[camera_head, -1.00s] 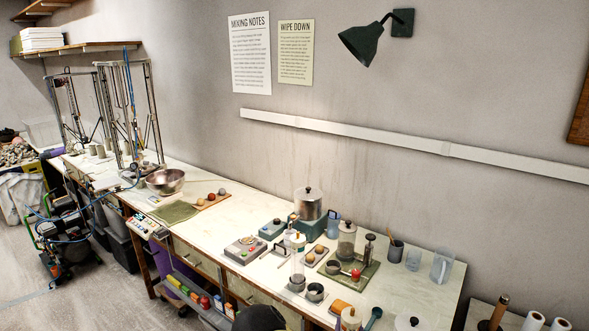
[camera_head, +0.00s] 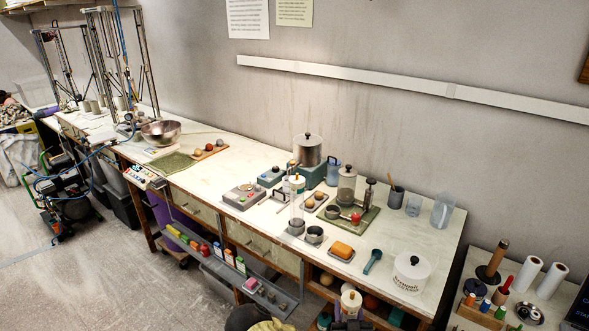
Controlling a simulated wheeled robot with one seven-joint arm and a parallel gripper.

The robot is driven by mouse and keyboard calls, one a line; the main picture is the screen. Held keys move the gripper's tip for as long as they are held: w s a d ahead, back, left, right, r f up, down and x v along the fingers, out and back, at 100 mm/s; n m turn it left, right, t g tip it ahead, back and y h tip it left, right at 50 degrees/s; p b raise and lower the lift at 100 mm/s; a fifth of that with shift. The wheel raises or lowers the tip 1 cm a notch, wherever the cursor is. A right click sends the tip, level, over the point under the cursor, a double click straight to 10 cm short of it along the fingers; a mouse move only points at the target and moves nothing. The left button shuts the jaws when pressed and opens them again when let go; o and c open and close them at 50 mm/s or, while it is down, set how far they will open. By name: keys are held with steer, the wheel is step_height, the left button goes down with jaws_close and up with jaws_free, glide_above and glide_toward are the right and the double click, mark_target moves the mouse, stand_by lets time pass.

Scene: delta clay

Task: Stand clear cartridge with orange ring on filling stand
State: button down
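A tall clear cylinder (camera_head: 297,208) with a pale cap stands upright near the bench's front edge, on a small grey base. I cannot make out an orange ring on it. A second pale-capped piece with a knob (camera_head: 351,302) shows at the bottom, in front of the bench edge. Dark parts at the bottom edge, likely my gripper (camera_head: 350,325), are just below it. The fingers are cut off and unclear, so I cannot tell whether they grip it. I cannot tell for sure which piece is the filling stand.
The bench's left middle is fairly clear.

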step_height(320, 180, down, 2)
steer(key=shift+f+b, duration=0.2)
steer(key=shift+b, duration=0.45)
steer(key=s+f, duration=0.4)
steer(key=f, duration=0.1)
steer(key=shift+s+f, duration=0.2)
